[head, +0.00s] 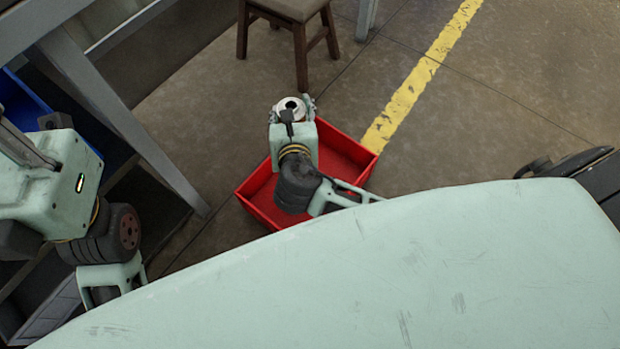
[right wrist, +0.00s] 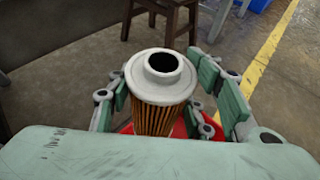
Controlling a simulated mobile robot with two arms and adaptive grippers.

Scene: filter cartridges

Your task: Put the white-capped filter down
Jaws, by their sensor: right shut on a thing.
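The white-capped filter (right wrist: 158,112) stands upright between the fingers of my right gripper (right wrist: 172,92) in the right wrist view. It has a white cap with a dark hole and an orange-brown pleated body. In the head view only its white cap (head: 290,106) shows, at the tip of my right gripper (head: 292,112), over the far part of a red tray (head: 343,157). My right gripper is shut on the filter. The filter's lower end is hidden. My left arm is at the left of the head view, but its gripper fingers do not show.
The red tray is on the concrete floor, partly hidden by my right arm. A brown wooden stool (head: 290,12) stands beyond it. A grey metal frame (head: 122,118) and a blue bin (head: 22,100) are at the left. The floor right of the tray, by a yellow line (head: 412,88), is clear.

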